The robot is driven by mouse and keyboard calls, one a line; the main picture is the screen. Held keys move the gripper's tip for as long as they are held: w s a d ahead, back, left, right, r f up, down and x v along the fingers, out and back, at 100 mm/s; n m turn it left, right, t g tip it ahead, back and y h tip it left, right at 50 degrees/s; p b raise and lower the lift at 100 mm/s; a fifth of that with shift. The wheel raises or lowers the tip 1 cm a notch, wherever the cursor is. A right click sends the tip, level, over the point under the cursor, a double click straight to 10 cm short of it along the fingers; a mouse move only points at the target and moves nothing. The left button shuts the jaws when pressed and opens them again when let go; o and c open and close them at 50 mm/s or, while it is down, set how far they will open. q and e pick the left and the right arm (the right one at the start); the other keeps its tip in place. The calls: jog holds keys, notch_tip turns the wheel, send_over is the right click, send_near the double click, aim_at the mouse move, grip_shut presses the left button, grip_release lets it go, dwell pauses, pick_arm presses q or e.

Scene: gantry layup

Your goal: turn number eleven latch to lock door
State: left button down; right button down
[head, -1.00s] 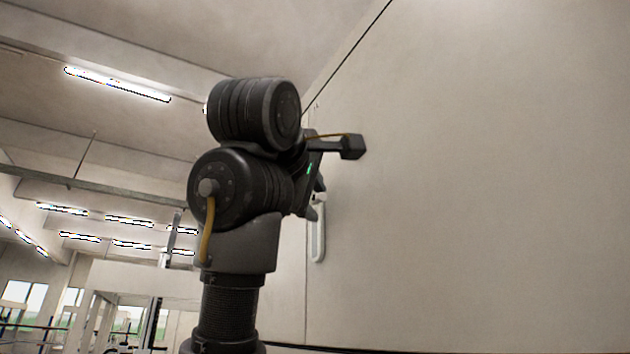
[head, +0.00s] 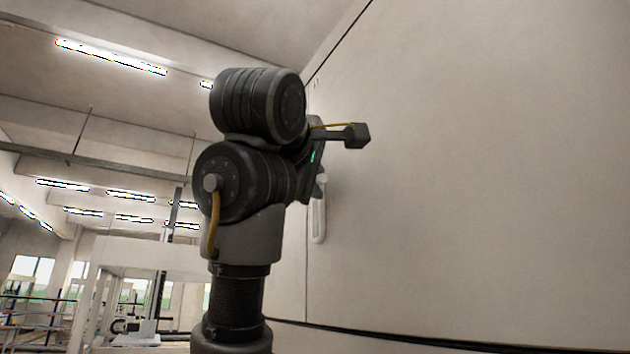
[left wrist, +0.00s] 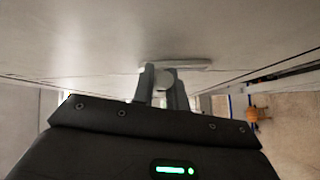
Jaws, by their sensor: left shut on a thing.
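The latch (head: 319,221) is a pale handle on a rounded plate near the left edge of the large off-white door panel (head: 450,180). Its lower part hangs below my left gripper (head: 319,186) in the head view. In the left wrist view, my left gripper (left wrist: 161,86) has its two fingers on either side of a round pale part of the latch (left wrist: 165,78), shut on it. The latch's upper part is hidden by my arm and gripper in the head view. No number shows on it. My right gripper is not in view.
A dark seam (head: 340,46) runs along the panel's upper edge, and a dark line (head: 430,346) runs along its bottom. White gantry framing (head: 130,255) stands at the left, behind my arm. The panel face right of the latch is bare.

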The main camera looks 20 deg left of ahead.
pick_arm(q)
jog(key=shift+f+b, duration=0.3)
jog(key=shift+b, duration=0.3)
jog(key=m+t+b, duration=0.1)
jog(key=b, duration=0.1)
jog(key=f+m+t+b, duration=0.1)
jog(key=b, duration=0.2)
jog(key=f+m+t+b, duration=0.1)
jog(key=b, duration=0.2)
jog(key=shift+w+a+f+m, duration=0.15)
jog(key=shift+w+a+m, duration=0.15)
jog(key=shift+a+m, duration=0.1)
jog(key=shift+w+a+f+m+t+h+b, duration=0.1)
jog(key=shift+a+m+t+h+b, duration=0.05)
jog(key=shift+m+t+h+b, duration=0.4)
jog(key=shift+w+a+f+m+t+h+b, duration=0.1)
jog(key=shift+m+t+h+b, duration=0.2)
jog(key=shift+m+b, duration=0.35)
jog(key=shift+r, duration=0.1)
jog(key=c, duration=1.4)
grip_release()
